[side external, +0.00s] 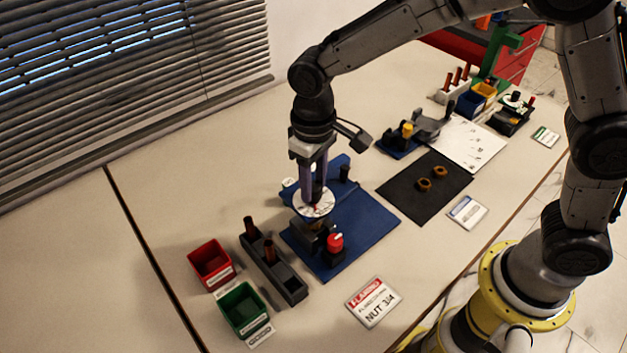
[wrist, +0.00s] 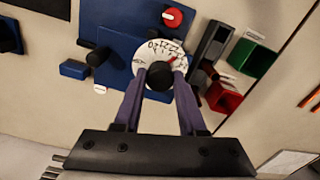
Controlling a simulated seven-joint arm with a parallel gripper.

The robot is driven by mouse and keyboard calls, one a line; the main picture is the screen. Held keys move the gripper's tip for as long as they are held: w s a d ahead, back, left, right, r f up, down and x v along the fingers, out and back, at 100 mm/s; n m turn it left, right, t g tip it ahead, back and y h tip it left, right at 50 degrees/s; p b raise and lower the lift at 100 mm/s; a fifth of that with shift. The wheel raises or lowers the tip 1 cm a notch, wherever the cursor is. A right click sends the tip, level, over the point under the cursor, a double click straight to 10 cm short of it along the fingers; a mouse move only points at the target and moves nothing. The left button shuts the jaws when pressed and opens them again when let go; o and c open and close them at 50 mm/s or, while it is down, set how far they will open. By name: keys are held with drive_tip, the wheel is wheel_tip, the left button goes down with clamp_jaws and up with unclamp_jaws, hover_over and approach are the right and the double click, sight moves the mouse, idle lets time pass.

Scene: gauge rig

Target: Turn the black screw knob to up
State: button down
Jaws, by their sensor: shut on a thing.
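My gripper (side external: 314,190) points down over the blue rig and is shut on a black knob. In the wrist view its two purple fingers (wrist: 160,80) sit on either side of this round black knob (wrist: 159,74). A red pointer on the dial points up and right in the wrist view. A second black knob (side external: 344,173) stands apart on the blue base, also seen in the wrist view (wrist: 97,57).
A red knob (side external: 334,242) stands on the blue base plate (side external: 365,222) close to the dial. A dark grey holder (side external: 275,267), a red bin (side external: 211,262) and a green bin (side external: 243,310) lie to the left. A black mat (side external: 405,198) with rings lies right.

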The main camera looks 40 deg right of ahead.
sight(313, 186)
drive_tip(key=n, duration=0.5)
drive_tip(key=shift+r+n, duration=0.1)
drive_tip(key=shift+n, duration=0.2)
drive_tip(key=n, duration=1.2)
drive_tip(key=shift+n, duration=0.3)
drive_tip(key=n, duration=0.5)
drive_tip(key=shift+n, duration=0.4)
drive_tip(key=shift+c, duration=2.4)
unclamp_jaws()
wheel_tip(313, 186, up, 14)
